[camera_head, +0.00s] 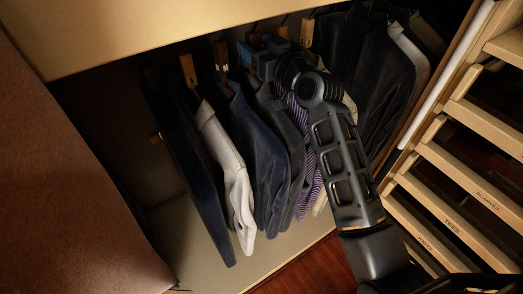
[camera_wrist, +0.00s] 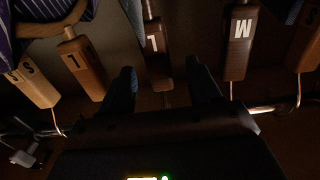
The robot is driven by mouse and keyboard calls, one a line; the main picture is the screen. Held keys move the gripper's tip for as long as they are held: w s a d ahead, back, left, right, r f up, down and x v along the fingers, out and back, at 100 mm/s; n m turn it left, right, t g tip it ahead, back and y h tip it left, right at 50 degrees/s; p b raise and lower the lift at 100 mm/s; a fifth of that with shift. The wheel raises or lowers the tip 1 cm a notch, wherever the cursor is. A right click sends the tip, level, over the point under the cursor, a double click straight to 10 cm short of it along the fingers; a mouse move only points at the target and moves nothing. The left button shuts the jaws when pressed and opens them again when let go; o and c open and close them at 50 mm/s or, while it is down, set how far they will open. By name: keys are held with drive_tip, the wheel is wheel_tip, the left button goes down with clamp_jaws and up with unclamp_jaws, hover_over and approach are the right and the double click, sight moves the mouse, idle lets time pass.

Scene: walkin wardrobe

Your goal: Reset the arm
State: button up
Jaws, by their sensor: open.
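My arm reaches up from the lower right in the head view, and my gripper (camera_head: 262,62) is at the top among the hanging clothes, near the wooden size tags. In the wrist view my gripper (camera_wrist: 160,85) shows two dark fingers spread apart. A wooden tag marked L (camera_wrist: 155,50) lies between and beyond the fingers. I cannot tell whether a finger touches it. Nothing is visibly held. Another tag marked M (camera_wrist: 240,42) is right of the fingers, and one marked L (camera_wrist: 82,66) is left of them.
Jackets and shirts hang close around my arm, including a white shirt (camera_head: 230,165), a blue jacket (camera_head: 262,150) and a dark jacket (camera_head: 375,75). A metal rail (camera_wrist: 275,108) runs near my gripper. Labelled wooden drawers (camera_head: 470,185) stand at right. A pale panel (camera_head: 180,30) overhangs the clothes.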

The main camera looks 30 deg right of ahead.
drive_tip(key=s, duration=0.5)
drive_tip(key=shift+s, duration=0.1)
drive_tip(key=s+a+f+g+p, duration=0.1)
drive_tip(key=s+a+f, duration=0.15)
drive_tip(key=s, duration=0.55)
drive_tip(key=s+a+f+h+p, duration=0.1)
drive_tip(key=s+f, duration=0.3)
drive_tip(key=s, duration=0.3)
drive_tip(key=s+a+f+g+p, duration=0.1)
drive_tip(key=s+f, duration=0.3)
drive_tip(key=s, duration=0.4)
drive_tip(key=s+a+r+p, duration=0.1)
drive_tip(key=s+a+r, duration=0.2)
drive_tip(key=s, duration=0.8)
drive_tip(key=s+a+r+g+y+p, duration=0.1)
drive_tip(key=s+r, duration=0.4)
drive_tip(key=s, duration=0.7)
drive_tip(key=shift+a+r+p, duration=0.2)
drive_tip(key=shift+a+p, duration=0.35)
drive_tip(key=shift+a, duration=0.55)
